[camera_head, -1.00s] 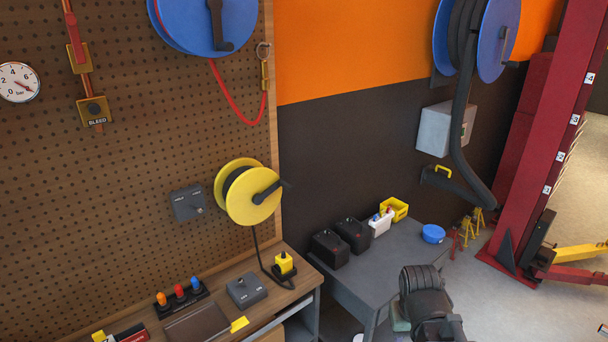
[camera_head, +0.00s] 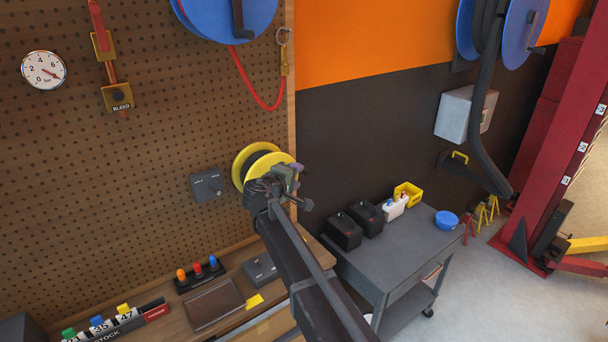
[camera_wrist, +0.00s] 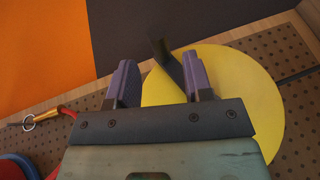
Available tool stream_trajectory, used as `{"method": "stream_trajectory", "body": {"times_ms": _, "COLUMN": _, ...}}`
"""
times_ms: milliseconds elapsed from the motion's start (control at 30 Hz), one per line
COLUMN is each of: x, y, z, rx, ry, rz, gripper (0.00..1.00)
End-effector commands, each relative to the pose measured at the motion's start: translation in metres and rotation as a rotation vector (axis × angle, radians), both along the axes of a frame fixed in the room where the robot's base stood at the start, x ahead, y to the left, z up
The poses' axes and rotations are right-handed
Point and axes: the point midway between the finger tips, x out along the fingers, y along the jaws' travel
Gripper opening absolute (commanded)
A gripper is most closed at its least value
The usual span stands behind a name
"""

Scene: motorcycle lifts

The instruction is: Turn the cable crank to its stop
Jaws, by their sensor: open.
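The yellow cable reel (camera_head: 241,166) is mounted on the pegboard near its right edge. Its front face is largely behind my arm in the head view. My gripper (camera_head: 291,180) is in front of the reel. In the wrist view the reel's yellow disc (camera_wrist: 245,95) fills the right side behind the fingers. The dark cable crank (camera_wrist: 166,58) stands up between the two purple fingers of my gripper (camera_wrist: 161,82), close to the right finger. The jaws are open and apart around its line; I cannot tell whether they touch it.
A blue reel (camera_head: 215,12) with a red hose (camera_head: 255,92) hangs above. A grey box (camera_head: 206,186) is on the pegboard left of the yellow reel. A workbench (camera_head: 226,262) lies below, and a grey cart (camera_head: 385,253) stands to the right.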

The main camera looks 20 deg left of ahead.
Motion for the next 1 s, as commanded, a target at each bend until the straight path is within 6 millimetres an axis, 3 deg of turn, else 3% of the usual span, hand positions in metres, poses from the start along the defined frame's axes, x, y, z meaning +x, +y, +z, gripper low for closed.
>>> {"method": "stream_trajectory", "body": {"times_ms": 100, "x": 0.028, "y": -0.002, "z": -0.009, "rx": 0.0, "ry": 0.001, "rz": -0.003, "gripper": 0.46}}
{"method": "stream_trajectory", "body": {"times_ms": 200, "x": 0.044, "y": -0.004, "z": -0.012, "rx": 0.0, "ry": 0.001, "rz": -0.002, "gripper": 0.46}}
{"method": "stream_trajectory", "body": {"times_ms": 533, "x": 0.053, "y": -0.006, "z": -0.012, "rx": 0.0, "ry": 0.001, "rz": -0.001, "gripper": 0.46}}
{"method": "stream_trajectory", "body": {"times_ms": 567, "x": 0.053, "y": -0.006, "z": -0.012, "rx": 0.0, "ry": 0.001, "rz": -0.001, "gripper": 0.45}}
{"method": "stream_trajectory", "body": {"times_ms": 867, "x": 0.053, "y": -0.006, "z": -0.012, "rx": 0.0, "ry": 0.001, "rz": -0.001, "gripper": 0.0}}
{"method": "stream_trajectory", "body": {"times_ms": 1000, "x": 0.053, "y": -0.006, "z": -0.012, "rx": 0.0, "ry": 0.001, "rz": -0.002, "gripper": 0.0}}
